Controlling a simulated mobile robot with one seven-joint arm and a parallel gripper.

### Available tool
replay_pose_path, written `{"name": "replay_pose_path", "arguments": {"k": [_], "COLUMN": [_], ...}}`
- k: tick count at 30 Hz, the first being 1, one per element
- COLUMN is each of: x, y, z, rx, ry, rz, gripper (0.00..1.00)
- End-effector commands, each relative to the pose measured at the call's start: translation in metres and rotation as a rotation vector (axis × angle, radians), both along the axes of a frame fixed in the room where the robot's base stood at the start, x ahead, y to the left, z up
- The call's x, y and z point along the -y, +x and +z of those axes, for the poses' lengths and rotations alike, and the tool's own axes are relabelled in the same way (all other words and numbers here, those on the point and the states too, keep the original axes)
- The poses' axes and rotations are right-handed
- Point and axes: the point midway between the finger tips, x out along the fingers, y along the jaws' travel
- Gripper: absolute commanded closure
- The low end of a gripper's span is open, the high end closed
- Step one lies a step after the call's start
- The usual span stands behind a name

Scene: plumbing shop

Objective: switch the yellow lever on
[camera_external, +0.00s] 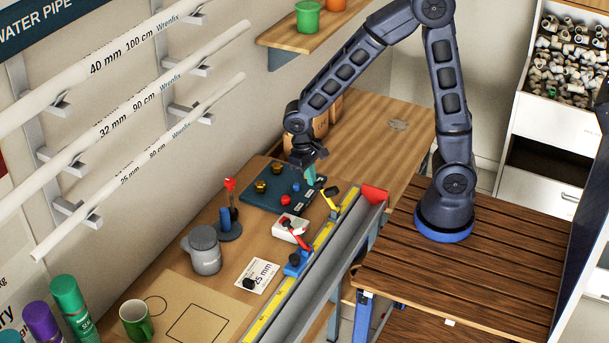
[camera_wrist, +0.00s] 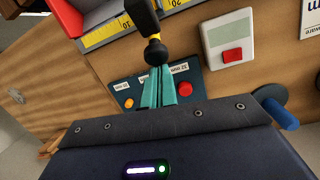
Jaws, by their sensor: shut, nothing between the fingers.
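The yellow lever (camera_external: 329,200) has a black end and stands at the right edge of the dark teal board, next to the yellow measuring strip. In the wrist view, a black handle with a yellow collar (camera_wrist: 153,37) shows at the top centre, just beyond my fingertips. My gripper (camera_external: 311,179) has teal fingers and is above the board, slightly behind and left of the lever in the outside view. The fingers are together and empty in the wrist view (camera_wrist: 158,82). I cannot tell whether the tips touch the lever.
The dark teal board (camera_external: 258,197) carries brass fittings and coloured knobs. A grey rail with a red end (camera_external: 374,194) runs along the bench edge.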

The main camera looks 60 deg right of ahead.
Motion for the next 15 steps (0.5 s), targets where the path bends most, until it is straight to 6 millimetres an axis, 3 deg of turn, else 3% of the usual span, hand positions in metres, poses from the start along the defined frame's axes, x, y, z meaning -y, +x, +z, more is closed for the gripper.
{"name": "replay_pose_path", "arguments": {"k": [8, 15], "x": [0.0, 0.0], "y": [-0.016, -0.043], "z": [0.012, 0.025], "rx": [0.002, 0.002], "ry": [0.001, 0.0], "rz": [0.001, 0.002], "gripper": [1.0, 1.0]}}
